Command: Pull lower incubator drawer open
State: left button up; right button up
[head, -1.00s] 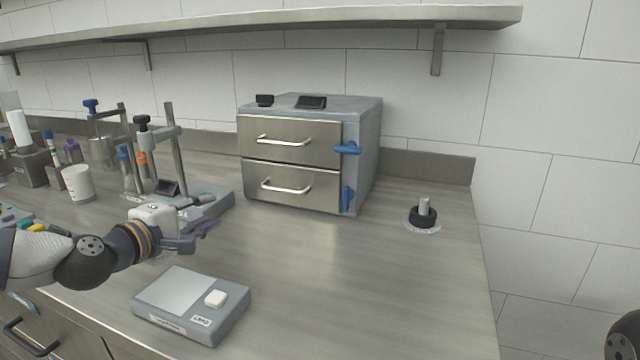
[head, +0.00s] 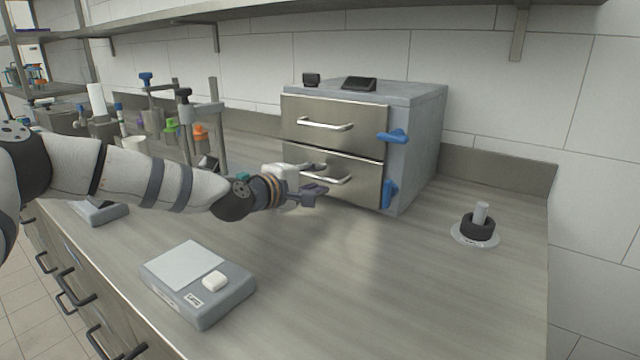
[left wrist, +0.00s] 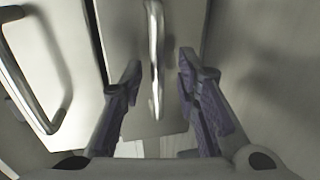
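The incubator (head: 418,130) is a grey box with two steel drawers, an upper one (head: 355,122) and a lower one (head: 362,168); both look closed. The lower drawer's bar handle (head: 345,179) is partly hidden behind my left gripper (head: 318,188). In the left wrist view the gripper (left wrist: 160,72) is open, with its fingers on either side of the lower handle (left wrist: 154,45) and gaps on both sides. The upper handle (left wrist: 28,80) shows at the left there. A blue latch (head: 389,193) beside the lower drawer stands upright; the upper latch (head: 393,136) lies sideways. My right gripper is out of view.
A black-and-grey knob fixture (head: 478,225) sits at the right. Stands and bottles are at the left. The counter before the incubator is clear.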

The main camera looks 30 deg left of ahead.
pick_arm(q)
jog(key=shift+w+d, duration=0.1)
jog(key=shift+w, duration=0.35)
grip_shut()
